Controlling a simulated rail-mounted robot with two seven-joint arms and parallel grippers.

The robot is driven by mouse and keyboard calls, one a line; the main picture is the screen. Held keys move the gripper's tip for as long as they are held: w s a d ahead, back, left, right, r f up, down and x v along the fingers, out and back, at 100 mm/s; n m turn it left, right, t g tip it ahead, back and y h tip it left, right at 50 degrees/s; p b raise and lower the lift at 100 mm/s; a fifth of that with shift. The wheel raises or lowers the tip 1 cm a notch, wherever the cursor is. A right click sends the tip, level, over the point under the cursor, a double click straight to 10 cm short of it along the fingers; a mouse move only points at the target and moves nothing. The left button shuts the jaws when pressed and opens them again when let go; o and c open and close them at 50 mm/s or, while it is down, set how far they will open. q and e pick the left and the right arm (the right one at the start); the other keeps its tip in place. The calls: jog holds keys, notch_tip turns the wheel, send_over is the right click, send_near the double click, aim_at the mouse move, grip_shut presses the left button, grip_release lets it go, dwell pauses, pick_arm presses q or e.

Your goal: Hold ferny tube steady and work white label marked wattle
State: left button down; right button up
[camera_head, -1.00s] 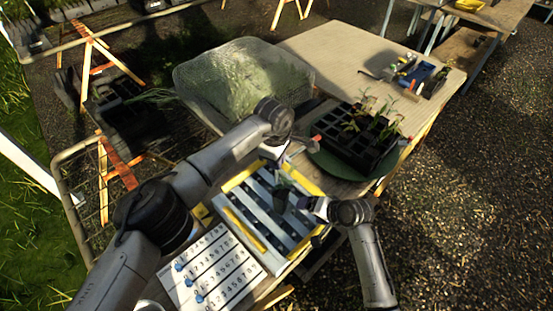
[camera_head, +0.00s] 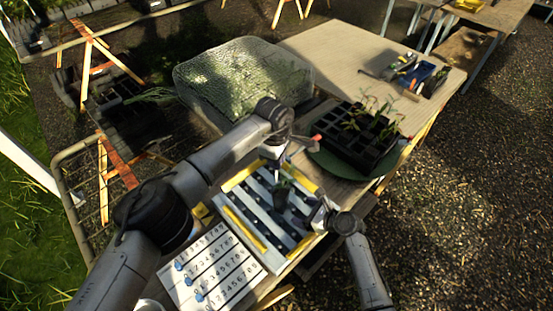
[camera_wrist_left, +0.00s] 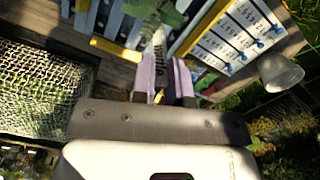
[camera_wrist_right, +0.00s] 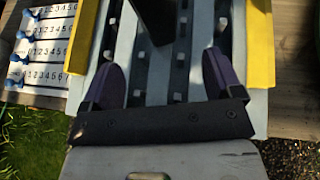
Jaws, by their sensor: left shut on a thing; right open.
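The ferny tube (camera_head: 281,197), a dark pot with a small green plant, stands in the slatted rack (camera_head: 232,217) on the bench. Green leaves (camera_wrist_left: 168,14) show at the top of the left wrist view. My left gripper (camera_head: 274,152) is shut on the white label marked wattle (camera_wrist_left: 159,50), whose dark lettering shows between the purple fingers. Whether the label's tip touches the pot is unclear. My right gripper (camera_head: 317,213) is open and empty, just right of the tube. In the right wrist view the dark tube (camera_wrist_right: 154,18) lies ahead of its spread fingers.
A number board (camera_head: 217,267) with blue pegs lies left of the rack. A black cell tray (camera_head: 350,145) with seedlings sits on a round green base behind right. A mesh-covered box (camera_head: 240,80) stands behind. Hand tools and a blue container (camera_head: 422,73) lie on the far bench.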

aim_at(286, 206)
jog(key=shift+x, duration=4.9)
jog(key=c, duration=1)
jog(key=shift+o, duration=0.2)
pick_arm(q)
jog(key=shift+d+f+m, duration=0.15)
jog(key=shift+f+m, duration=0.25)
jog(key=shift+m, duration=0.4)
